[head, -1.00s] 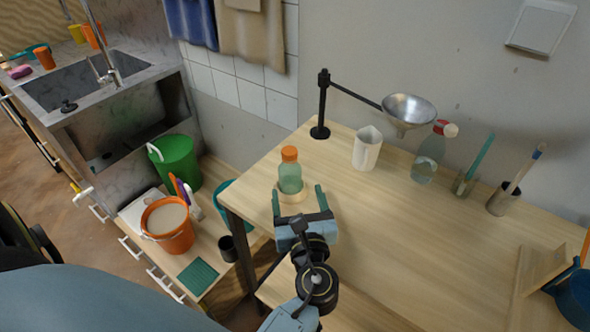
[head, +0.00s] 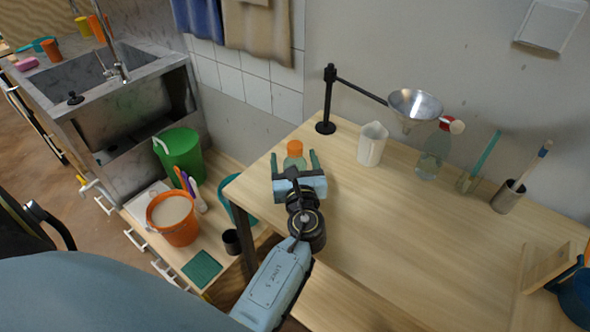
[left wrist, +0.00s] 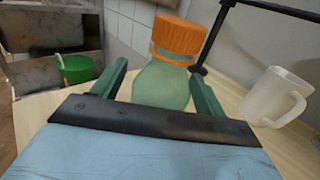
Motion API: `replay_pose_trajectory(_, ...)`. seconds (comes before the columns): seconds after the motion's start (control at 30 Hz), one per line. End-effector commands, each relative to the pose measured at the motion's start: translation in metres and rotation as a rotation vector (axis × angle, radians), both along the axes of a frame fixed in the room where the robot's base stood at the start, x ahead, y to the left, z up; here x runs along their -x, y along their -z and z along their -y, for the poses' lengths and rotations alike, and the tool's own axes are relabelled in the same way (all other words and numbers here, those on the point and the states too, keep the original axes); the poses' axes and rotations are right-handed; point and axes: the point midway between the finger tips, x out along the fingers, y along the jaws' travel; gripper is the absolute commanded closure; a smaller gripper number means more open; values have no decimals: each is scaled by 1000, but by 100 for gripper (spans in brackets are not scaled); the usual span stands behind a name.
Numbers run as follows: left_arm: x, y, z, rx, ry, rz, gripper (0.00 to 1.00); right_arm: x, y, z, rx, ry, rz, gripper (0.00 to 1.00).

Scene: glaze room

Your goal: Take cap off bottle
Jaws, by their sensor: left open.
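A translucent green bottle (head: 294,163) with an orange cap (head: 295,148) stands upright near the table's left back part. In the left wrist view the bottle (left wrist: 162,84) and its orange cap (left wrist: 178,38) show just beyond my gripper, cap on. My left gripper (head: 294,160) is open, with one green finger on each side of the bottle body. In the left wrist view the fingers stand apart from the glass, below the cap. The bottle's lower part is hidden behind the gripper. My right gripper is not in view.
A black stand (head: 327,100) holds a metal funnel (head: 414,104) behind the bottle. A white pitcher (head: 372,144) stands to the right, then a clear bottle (head: 431,158) with a red-and-white top. The middle of the wooden table (head: 400,215) is clear.

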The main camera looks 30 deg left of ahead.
Motion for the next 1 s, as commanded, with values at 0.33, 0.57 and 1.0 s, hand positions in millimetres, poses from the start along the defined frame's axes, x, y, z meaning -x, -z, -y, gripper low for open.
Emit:
replay_pose_trajectory(0.33,0,0,0,-1,0,-1,64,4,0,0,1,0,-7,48)
replay_pose_trajectory(0.57,0,0,1,-1,0,1,78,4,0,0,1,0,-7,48)
replay_pose_trajectory(1.0,0,-60,0,1,-1,6,78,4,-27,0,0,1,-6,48)
